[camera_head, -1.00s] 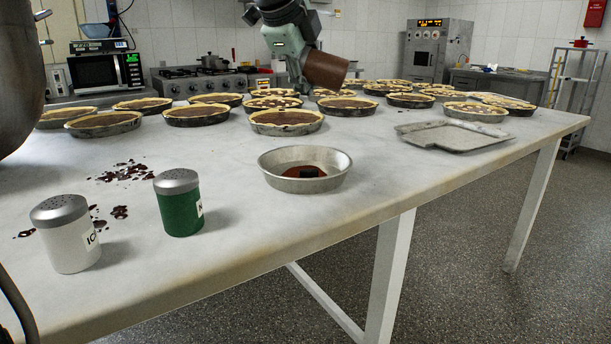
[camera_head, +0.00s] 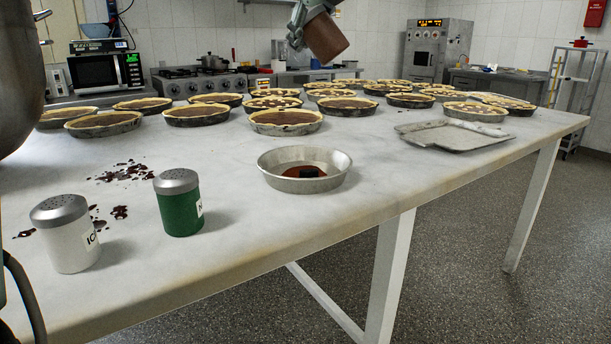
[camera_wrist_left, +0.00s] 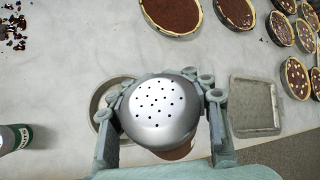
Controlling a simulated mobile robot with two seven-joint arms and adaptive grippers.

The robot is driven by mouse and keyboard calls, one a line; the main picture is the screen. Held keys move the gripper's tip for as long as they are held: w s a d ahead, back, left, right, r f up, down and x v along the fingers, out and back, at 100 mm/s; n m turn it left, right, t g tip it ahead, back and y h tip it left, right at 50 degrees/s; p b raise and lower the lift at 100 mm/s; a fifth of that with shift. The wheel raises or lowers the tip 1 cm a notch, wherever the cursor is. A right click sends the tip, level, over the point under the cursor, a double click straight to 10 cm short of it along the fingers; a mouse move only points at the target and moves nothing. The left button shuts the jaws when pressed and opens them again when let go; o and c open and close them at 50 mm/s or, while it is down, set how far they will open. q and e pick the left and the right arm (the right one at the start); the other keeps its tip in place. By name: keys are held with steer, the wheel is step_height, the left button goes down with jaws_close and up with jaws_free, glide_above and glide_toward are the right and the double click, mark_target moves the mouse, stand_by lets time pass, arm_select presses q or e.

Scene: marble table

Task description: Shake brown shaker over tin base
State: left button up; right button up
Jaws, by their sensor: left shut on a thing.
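The brown shaker (camera_head: 326,40) is in my left gripper (camera_head: 297,27), tilted, high above the table near the top of the head view. In the left wrist view its silver perforated lid (camera_wrist_left: 161,104) faces the camera, and the gripper fingers (camera_wrist_left: 162,118) close around it from both sides. The tin base (camera_head: 304,184) stands on the table below, with some brown powder and a small dark piece inside. In the left wrist view the tin's rim (camera_wrist_left: 101,98) shows partly behind the shaker. My right gripper is not in view.
A white shaker (camera_head: 70,245) and a green shaker (camera_head: 181,212) stand at the front left near dark crumbs (camera_head: 124,172). Several filled pies (camera_head: 286,121) stand behind the tin.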

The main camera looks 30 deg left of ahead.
arm_select(q)
step_height(320, 180, up, 6)
steer(key=p, duration=0.5)
